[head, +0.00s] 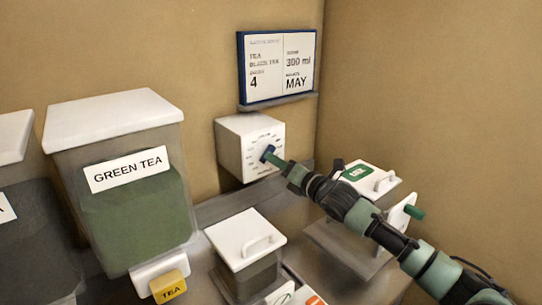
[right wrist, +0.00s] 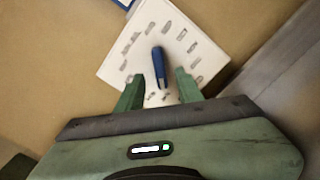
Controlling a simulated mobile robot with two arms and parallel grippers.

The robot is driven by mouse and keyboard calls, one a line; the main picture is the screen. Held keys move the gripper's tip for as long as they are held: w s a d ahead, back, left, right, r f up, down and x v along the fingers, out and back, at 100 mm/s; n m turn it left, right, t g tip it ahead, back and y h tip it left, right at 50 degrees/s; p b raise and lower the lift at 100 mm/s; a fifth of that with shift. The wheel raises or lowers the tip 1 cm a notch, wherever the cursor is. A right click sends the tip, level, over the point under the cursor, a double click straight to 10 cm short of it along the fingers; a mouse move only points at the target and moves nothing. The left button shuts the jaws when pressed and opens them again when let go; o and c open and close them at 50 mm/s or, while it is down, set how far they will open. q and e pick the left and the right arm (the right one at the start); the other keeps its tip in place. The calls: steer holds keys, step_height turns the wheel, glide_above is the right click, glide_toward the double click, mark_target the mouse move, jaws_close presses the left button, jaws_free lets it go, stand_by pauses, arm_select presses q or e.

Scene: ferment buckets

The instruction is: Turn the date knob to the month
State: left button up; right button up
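The date knob (right wrist: 158,66) is a blue bar on the white dial face of a box (head: 232,150) on the back wall. Small month labels ring it, too blurred to read. In the head view the knob (head: 268,153) shows at the tip of my right gripper (head: 277,161). In the right wrist view my right gripper (right wrist: 159,84) is open, its green fingers on either side of the knob with a gap on each side. A blue-framed card (head: 278,68) above the box reads BLACK TEA, 4, 300 ml and MAY. My left gripper is not in view.
A white-lidded container (head: 246,242) stands front centre. A white lid with a green label (head: 372,180) lies behind my right arm.

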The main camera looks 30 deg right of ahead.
steer(key=w, duration=0.3)
steer(key=shift+w+a+p, duration=0.15)
steer(key=shift+w+p, duration=0.1)
steer(key=shift+p, duration=0.15)
steer(key=shift+f, duration=0.1)
jaws_close()
steer(key=shift+m, duration=0.3)
